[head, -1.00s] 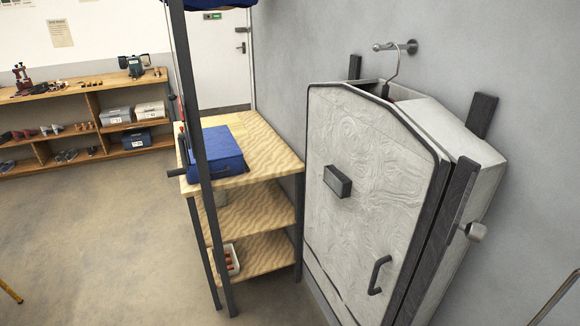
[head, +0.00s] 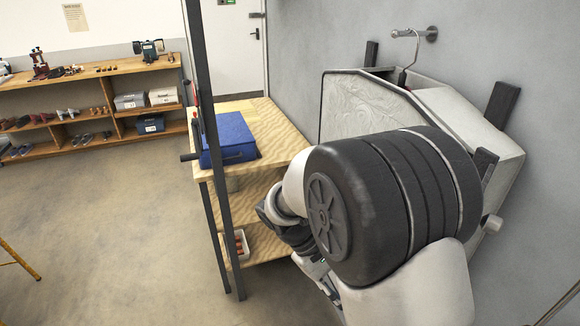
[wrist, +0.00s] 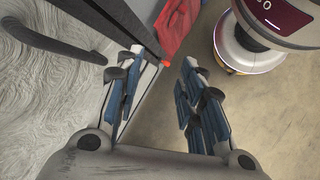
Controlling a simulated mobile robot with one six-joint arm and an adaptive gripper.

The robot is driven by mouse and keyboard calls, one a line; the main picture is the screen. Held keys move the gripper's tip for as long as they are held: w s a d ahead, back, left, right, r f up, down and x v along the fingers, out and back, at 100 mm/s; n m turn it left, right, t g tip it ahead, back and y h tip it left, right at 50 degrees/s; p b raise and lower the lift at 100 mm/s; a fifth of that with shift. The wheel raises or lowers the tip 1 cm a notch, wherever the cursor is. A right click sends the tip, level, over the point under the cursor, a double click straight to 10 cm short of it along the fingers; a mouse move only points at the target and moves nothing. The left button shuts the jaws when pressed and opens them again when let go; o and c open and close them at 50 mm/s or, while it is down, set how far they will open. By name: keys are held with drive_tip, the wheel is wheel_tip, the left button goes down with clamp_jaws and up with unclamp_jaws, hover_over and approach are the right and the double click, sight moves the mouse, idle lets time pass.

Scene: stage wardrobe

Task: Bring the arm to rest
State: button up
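My arm shows large in the head view, its black joint in front of the pale cabinet (head: 345,97) and hiding most of its door. In the wrist view my gripper (wrist: 160,68) has its two blue-padded fingers apart, with nothing held between them. The cabinet's pale, grained door (wrist: 40,75) fills the left of the wrist view, with a dark handle (wrist: 103,25) close to the left finger. A red thing (wrist: 180,25) lies beyond the fingertips; I cannot tell how far off it is.
A wooden shelf unit (head: 275,130) with a blue case (head: 230,137) on top stands left of the cabinet. A hanger (head: 411,50) hangs from a wall hook. A long shelf (head: 85,78) is at the back left. The floor (head: 110,220) at left is mostly clear.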

drive_tip(key=s+d+r+m+t+y, duration=0.1)
drive_tip(key=s+r+m+t+y, duration=0.5)
drive_tip(key=s+r, duration=0.8)
drive_tip(key=shift+s+d+r+m+t+y, duration=0.15)
drive_tip(key=shift+s+d+m+t+y, duration=0.35)
drive_tip(key=shift+s, duration=0.8)
drive_tip(key=shift+a, duration=0.15)
drive_tip(key=shift+c, duration=0.6)
